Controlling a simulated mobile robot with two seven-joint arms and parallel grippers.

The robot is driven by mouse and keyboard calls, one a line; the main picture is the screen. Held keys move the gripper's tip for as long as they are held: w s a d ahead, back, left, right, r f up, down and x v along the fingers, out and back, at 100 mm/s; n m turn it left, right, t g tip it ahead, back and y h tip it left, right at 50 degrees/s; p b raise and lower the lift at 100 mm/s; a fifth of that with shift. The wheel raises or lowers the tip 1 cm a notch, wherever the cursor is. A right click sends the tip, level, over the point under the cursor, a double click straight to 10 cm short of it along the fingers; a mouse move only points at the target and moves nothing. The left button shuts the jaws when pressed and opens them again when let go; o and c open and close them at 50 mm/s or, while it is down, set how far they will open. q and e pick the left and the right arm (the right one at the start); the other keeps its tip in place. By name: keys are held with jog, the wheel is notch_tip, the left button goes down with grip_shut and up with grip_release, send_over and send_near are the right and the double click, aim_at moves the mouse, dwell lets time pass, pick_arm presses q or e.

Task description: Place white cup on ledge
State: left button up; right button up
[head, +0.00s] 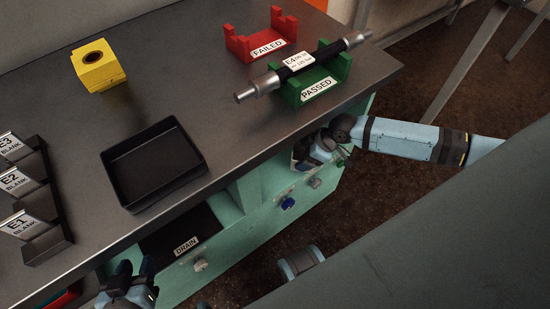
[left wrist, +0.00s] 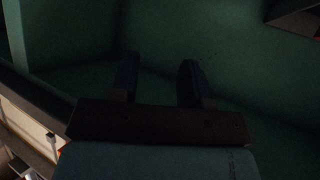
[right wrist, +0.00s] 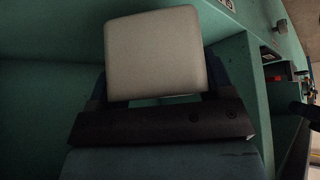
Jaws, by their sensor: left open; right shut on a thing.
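The white cup (right wrist: 155,50) shows in the right wrist view as a pale, rounded block between my right gripper's fingers. My right gripper (right wrist: 158,92) is shut on it. In the head view my right gripper (head: 308,153) is just below the table's front edge, close to the green cabinet (head: 262,192); the cup is mostly hidden there. Green surfaces, perhaps the ledge, lie around the cup; I cannot tell if it touches them. My left gripper (head: 135,270) is at the lower left by the table edge. It is open and empty in the left wrist view (left wrist: 160,80).
BLANK holders (head: 50,240) stand at left. Valve knobs (head: 287,203) and a DRAIN opening (head: 160,240) are on the cabinet front.

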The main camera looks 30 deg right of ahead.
jog(key=b, duration=0.1)
send_near(266, 164)
jog(key=shift+w+a, duration=0.65)
jog(key=shift+a, duration=0.2)
notch_tip(266, 164, down, 4)
jog(key=shift+a+r+b, duration=0.15)
jog(key=shift+r+b, duration=0.1)
jog(key=shift+b, duration=0.55)
jog(key=shift+w, duration=0.1)
pick_arm(q)
jog(key=r, duration=0.1)
jog(key=w+d+r+t, duration=0.1)
jog(key=r+t+h, duration=0.1)
jog(key=shift+w+d+r, duration=0.2)
jog(key=shift+w+d, duration=0.15)
pick_arm(e)
jog(key=shift+f, duration=0.1)
jog(key=shift+f, duration=0.15)
jog(key=o, duration=0.9)
pick_arm(q)
jog(key=shift+f, duration=0.1)
